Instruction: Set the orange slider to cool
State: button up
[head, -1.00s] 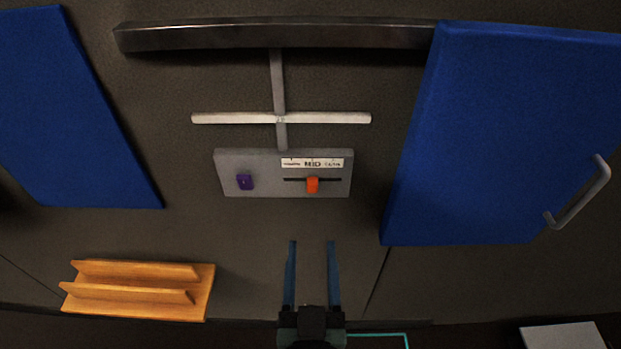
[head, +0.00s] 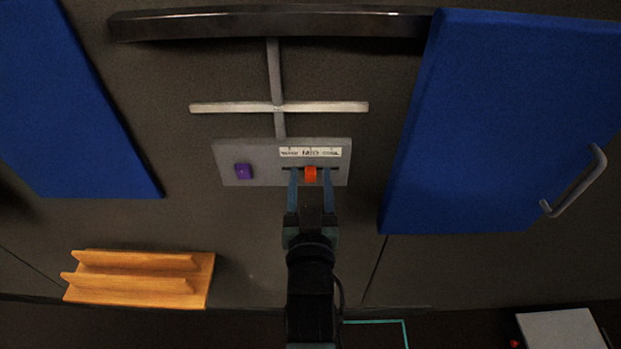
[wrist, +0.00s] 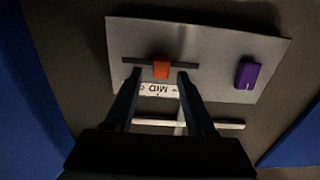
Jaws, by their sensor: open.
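The orange slider (head: 310,174) sits about mid-track on the grey panel (head: 265,176), under the label strip (head: 311,153) with "MID" at its middle and what reads as "COOL" at its right end. My gripper (head: 310,176) is open, with one blue finger on each side of the slider and a gap to it on both sides. In the wrist view the slider (wrist: 161,70) shows between the two fingertips (wrist: 160,74), and the label is upside down and partly hidden by the fingers.
A purple control (head: 243,171) is on the panel's left side. Pale crossed bars (head: 279,107) are above the panel. A blue door with a handle (head: 500,120) is to the right, a blue panel (head: 70,110) to the left, and a wooden rack (head: 140,278) at lower left.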

grip_shut()
dwell(1.4)
